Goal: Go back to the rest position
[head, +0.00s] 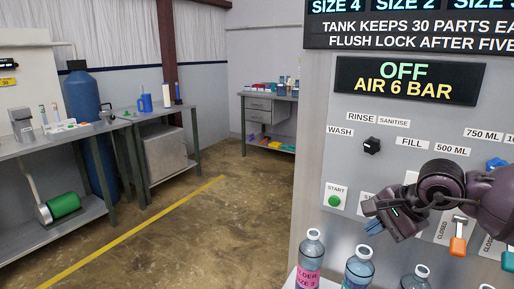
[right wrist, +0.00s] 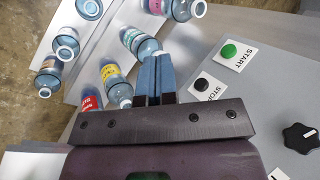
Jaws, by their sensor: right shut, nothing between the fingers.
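My right gripper (head: 373,226) is in front of the grey control panel (head: 345,115) at the right of the head view. Its blue fingers are shut with nothing between them; they also show in the right wrist view (right wrist: 156,72). The fingertips are beside the black STOP button (right wrist: 201,85) and point past it toward the bottles. I cannot tell how far they are from the panel. The green START button (head: 335,201) is to their left in the head view. My left gripper is not in view.
Several clear bottles (head: 358,268) with white caps stand below the panel. A black knob (head: 371,146) and orange-tipped levers (head: 458,246) stick out from the panel. Workbenches (head: 60,142) line the left wall. The floor (head: 215,205) between is clear.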

